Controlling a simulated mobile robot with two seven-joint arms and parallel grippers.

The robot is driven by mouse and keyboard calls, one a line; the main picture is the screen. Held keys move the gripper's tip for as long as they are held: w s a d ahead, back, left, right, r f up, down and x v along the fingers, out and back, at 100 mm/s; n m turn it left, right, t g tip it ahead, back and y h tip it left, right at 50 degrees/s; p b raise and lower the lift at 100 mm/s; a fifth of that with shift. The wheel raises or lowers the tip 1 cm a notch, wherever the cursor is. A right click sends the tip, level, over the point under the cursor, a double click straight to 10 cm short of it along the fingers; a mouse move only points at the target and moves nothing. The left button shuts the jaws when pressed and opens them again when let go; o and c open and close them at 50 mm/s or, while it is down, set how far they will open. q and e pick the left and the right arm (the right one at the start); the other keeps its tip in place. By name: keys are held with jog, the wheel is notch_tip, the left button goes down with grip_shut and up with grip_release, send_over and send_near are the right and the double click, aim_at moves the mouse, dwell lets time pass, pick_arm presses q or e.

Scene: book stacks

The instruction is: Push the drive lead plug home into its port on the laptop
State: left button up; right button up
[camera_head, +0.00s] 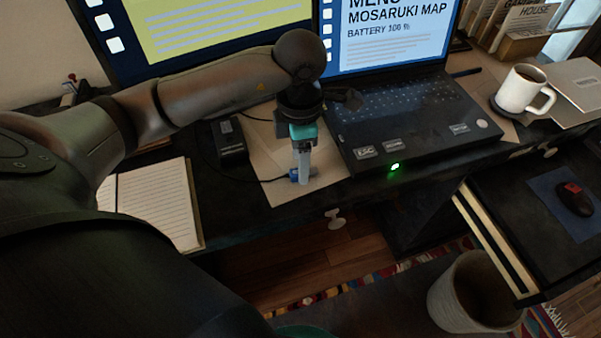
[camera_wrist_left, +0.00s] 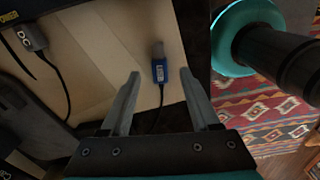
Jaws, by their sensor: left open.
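The drive lead plug, blue with a metal tip, lies on the tan paper left of the laptop, and its black cable trails away. It shows in the head view (camera_head: 294,176) and the left wrist view (camera_wrist_left: 160,71). The open laptop (camera_head: 420,115) stands to its right; its port cannot be made out. My left gripper (camera_head: 303,181) points down over the plug. In the left wrist view its open fingers (camera_wrist_left: 159,73) stand either side of the plug with gaps; whether they are at its height is unclear. My right gripper's fingers are not visible.
A black box (camera_head: 229,138) and open notebook (camera_head: 153,205) lie left on the dark desk. A grey plug marked DC (camera_wrist_left: 32,38) is nearby. A white mug (camera_head: 520,88) stands right of the laptop. The desk's front edge is close; an open drawer (camera_head: 490,240) juts out.

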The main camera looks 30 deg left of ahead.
pick_arm(q)
jog(key=shift+f+b, duration=0.3)
jog(key=shift+f, duration=1.05)
jog(key=shift+c, duration=0.2)
grip_shut()
